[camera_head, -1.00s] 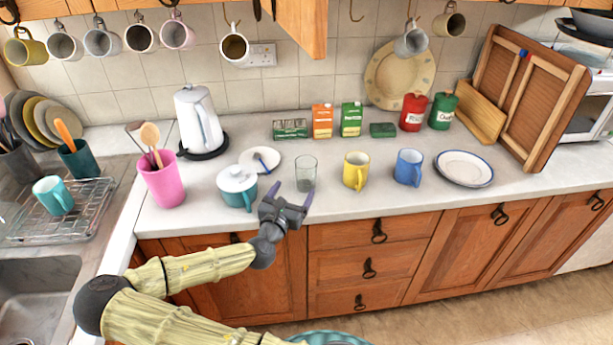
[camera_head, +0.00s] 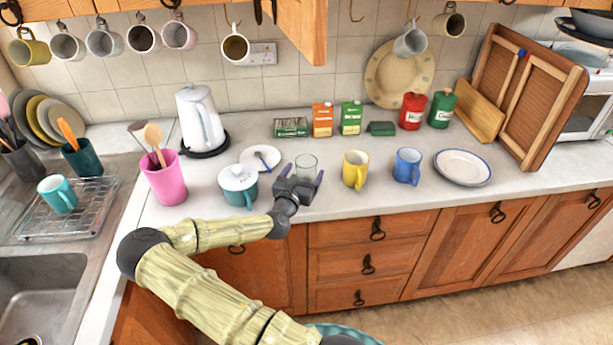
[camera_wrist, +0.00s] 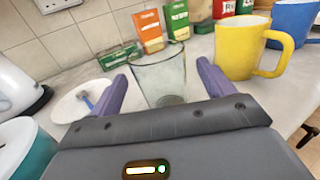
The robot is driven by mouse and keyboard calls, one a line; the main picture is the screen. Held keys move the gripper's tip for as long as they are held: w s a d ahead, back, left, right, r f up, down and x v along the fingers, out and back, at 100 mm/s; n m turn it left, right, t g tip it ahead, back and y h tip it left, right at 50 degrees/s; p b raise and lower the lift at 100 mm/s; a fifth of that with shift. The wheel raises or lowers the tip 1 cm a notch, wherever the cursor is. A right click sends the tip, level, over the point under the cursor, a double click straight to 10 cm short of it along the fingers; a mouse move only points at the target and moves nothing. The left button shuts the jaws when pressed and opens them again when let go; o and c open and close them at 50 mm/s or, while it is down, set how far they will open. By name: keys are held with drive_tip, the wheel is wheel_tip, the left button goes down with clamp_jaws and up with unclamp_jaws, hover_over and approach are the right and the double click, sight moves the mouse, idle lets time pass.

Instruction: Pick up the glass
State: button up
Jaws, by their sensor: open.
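The glass (camera_head: 307,164) is clear and stands upright on the counter, between the lidded teal pot and the yellow mug. It also shows in the wrist view (camera_wrist: 160,75), straight ahead of my gripper. My gripper (camera_head: 303,175) is open, with its purple fingers spread. In the wrist view my gripper (camera_wrist: 160,88) has one finger toward each side of the glass. The glass appears between or just beyond the fingertips; I cannot tell whether they touch it. In the head view my gripper hides the lower part of the glass.
The yellow mug (camera_head: 355,170) stands close on the right, with a blue mug (camera_head: 407,166) beyond it. The teal pot (camera_head: 238,186) and a small white plate (camera_head: 252,157) are on the left. Cartons (camera_head: 322,118) stand behind, near the wall. Bare counter lies between them and the glass.

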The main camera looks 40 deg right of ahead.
sight(309, 162)
drive_tip(key=x, duration=0.2)
drive_tip(key=p+x, duration=0.1)
drive_tip(key=shift+w+d+r, duration=0.1)
drive_tip(key=shift+d+r, duration=0.1)
drive_tip(key=shift+d, duration=0.2)
drive_tip(key=shift+w+d+f, duration=0.1)
drive_tip(key=shift+w+d, duration=0.2)
drive_tip(key=shift+d, duration=0.05)
drive_tip(key=shift+c, duration=0.2)
drive_tip(key=c, duration=1.1)
drive_tip(key=shift+c, duration=0.2)
wheel_tip(309, 162, up, 10)
drive_tip(key=b, duration=0.1)
